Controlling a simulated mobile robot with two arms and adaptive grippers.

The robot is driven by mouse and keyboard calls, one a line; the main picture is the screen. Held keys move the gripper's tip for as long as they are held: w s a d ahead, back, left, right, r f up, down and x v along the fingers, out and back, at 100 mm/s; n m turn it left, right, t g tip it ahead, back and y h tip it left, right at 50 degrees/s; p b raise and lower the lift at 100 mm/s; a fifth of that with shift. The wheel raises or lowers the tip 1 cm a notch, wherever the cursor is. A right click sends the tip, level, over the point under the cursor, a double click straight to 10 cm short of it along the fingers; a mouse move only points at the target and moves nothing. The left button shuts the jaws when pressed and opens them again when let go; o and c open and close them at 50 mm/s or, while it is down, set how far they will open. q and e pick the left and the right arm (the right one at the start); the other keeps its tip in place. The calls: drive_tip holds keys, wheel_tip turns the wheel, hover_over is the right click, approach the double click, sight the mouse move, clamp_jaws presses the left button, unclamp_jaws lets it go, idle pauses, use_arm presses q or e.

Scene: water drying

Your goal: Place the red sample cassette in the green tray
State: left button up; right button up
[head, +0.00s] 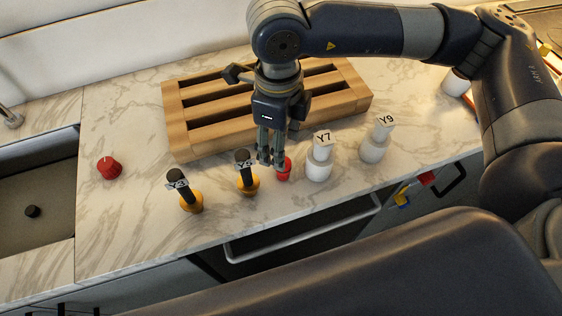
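A small red object (285,173) stands on the marble counter in the head view, between a dark-topped yellow-based piece and a white one marked Y7. Its upper left part is hidden by my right gripper (270,160). That gripper points down at it, its fingertips beside or around its top; whether they touch it or are closed on it cannot be told. A second red item (109,167), knob-shaped, lies at the counter's left. I cannot tell whether either is the sample cassette. I see no green tray. My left gripper is not in view.
A slotted wooden rack (185,140) stands behind the gripper. Two yellow-based pieces (190,203) (248,185) and white pieces Y7 (319,165) and Y9 (373,148) stand near the front edge. A sink (40,175) is at left. The counter between knob and rack is clear.

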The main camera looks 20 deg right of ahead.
drive_tip(key=f, duration=0.2)
drive_tip(key=f+p, duration=0.1)
drive_tip(key=shift+s+f, duration=0.25)
drive_tip(key=shift+f, duration=0.15)
drive_tip(key=shift+d+f, duration=0.1)
drive_tip(key=shift+f, duration=0.15)
drive_tip(key=f, duration=0.1)
drive_tip(key=f+p, duration=0.1)
drive_tip(key=f, duration=0.1)
drive_tip(key=f+p, duration=0.1)
drive_tip(key=shift+w+d+f, duration=0.15)
drive_tip(key=shift+d, duration=0.2)
drive_tip(key=shift+w+f, duration=0.1)
drive_tip(key=shift+f, duration=0.15)
drive_tip(key=c, duration=1)
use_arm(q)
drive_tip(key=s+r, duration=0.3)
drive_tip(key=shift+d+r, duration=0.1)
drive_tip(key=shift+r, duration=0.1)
use_arm(e)
drive_tip(key=shift+c, duration=0.4)
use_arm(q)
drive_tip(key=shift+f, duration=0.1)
use_arm(e)
drive_tip(key=shift+a+r, duration=0.1)
drive_tip(key=shift+r, duration=0.05)
